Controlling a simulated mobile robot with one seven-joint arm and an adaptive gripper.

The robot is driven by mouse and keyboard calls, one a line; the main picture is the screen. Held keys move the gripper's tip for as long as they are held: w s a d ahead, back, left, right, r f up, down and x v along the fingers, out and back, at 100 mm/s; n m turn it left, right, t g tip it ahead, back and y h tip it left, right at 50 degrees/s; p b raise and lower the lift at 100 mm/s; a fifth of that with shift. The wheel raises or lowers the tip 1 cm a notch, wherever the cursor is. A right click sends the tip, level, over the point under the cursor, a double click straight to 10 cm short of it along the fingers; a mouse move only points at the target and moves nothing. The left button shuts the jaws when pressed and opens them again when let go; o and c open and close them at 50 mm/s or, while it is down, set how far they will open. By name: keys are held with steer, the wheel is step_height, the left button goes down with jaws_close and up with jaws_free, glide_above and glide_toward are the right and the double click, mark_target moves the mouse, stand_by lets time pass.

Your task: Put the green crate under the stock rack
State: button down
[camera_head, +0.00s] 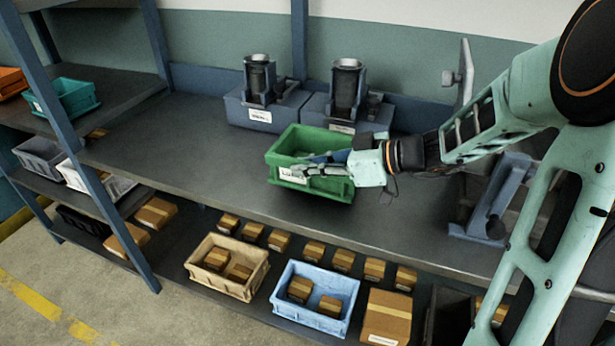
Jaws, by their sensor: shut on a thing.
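The green crate (292,141) is on or just above the grey bench top, right of centre, in front of two grinder-like machines. It has a white label on its near side. My gripper (318,170) is shut on the crate's near right wall, with its fingers over the rim. I cannot tell whether the crate touches the bench. A blue-framed rack (106,207) with shelves stands at the left and holds crates; which part is the stock rack is not marked.
Two machines (258,105) (346,100) stand at the back of the bench. The lower shelf holds a tan crate (211,284), a light blue crate (297,324) and several cardboard boxes. A teal crate (80,97) is on the left shelf. The bench left of the green crate is clear.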

mark_target(307, 190)
steer(key=shift+d+f, duration=0.15)
steer(key=shift+f, duration=1.5)
steer(key=shift+f+b, duration=0.2)
steer(key=shift+b, duration=0.15)
steer(key=c, duration=2)
jaws_free()
steer(key=shift+r, duration=0.1)
steer(key=shift+r+p, duration=0.2)
steer(key=shift+p, duration=0.25)
steer(key=v, duration=0.7)
steer(key=shift+d, duration=0.25)
